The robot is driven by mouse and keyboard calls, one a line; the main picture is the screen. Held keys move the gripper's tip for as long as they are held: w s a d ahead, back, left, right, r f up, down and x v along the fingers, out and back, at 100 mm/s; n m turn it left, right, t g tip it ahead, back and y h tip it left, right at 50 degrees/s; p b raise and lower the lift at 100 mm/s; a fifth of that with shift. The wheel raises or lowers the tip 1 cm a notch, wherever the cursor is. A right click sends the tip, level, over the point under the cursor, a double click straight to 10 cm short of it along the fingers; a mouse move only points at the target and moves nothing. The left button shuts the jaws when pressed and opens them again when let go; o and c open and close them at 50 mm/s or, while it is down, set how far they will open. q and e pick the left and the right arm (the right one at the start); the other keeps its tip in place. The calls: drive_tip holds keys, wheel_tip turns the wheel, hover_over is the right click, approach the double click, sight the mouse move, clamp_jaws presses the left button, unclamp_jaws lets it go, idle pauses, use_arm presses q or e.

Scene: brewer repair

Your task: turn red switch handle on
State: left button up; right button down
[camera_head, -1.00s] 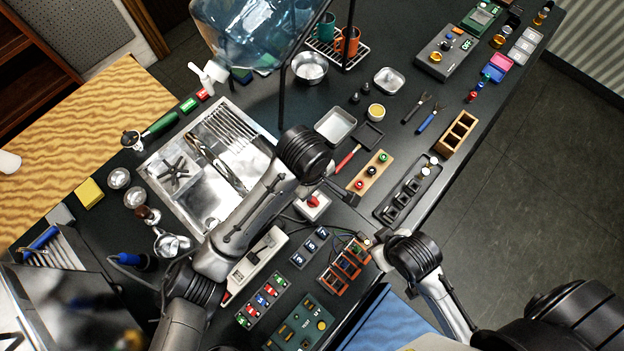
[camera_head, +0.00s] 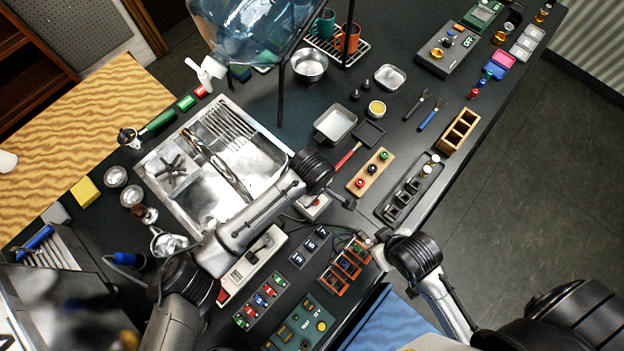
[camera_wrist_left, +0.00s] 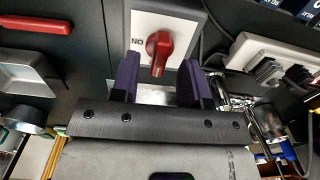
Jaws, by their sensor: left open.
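The red switch handle (camera_wrist_left: 159,52) is on a white plate (camera_wrist_left: 182,25) in the left wrist view, its narrow end pointing down in the picture. The letters "NO" show left of it. My left gripper (camera_wrist_left: 157,75) is open, with its two purple fingers on either side of the handle's lower end and gaps on both sides. In the head view the switch (camera_head: 314,202) is partly covered by my left wrist. My right arm's end (camera_head: 378,242) is by the orange-framed modules; its fingers are too small to read.
A white power strip (camera_head: 252,265) lies left of the switch. A red-handled tool (camera_head: 348,157) and a wooden block with colored knobs (camera_head: 370,173) are close on the right. A metal tray (camera_head: 200,180) lies behind my left arm. Cables run near the switch.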

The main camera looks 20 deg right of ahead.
use_arm(q)
drive_tip(key=shift+f, duration=1)
clamp_jaws()
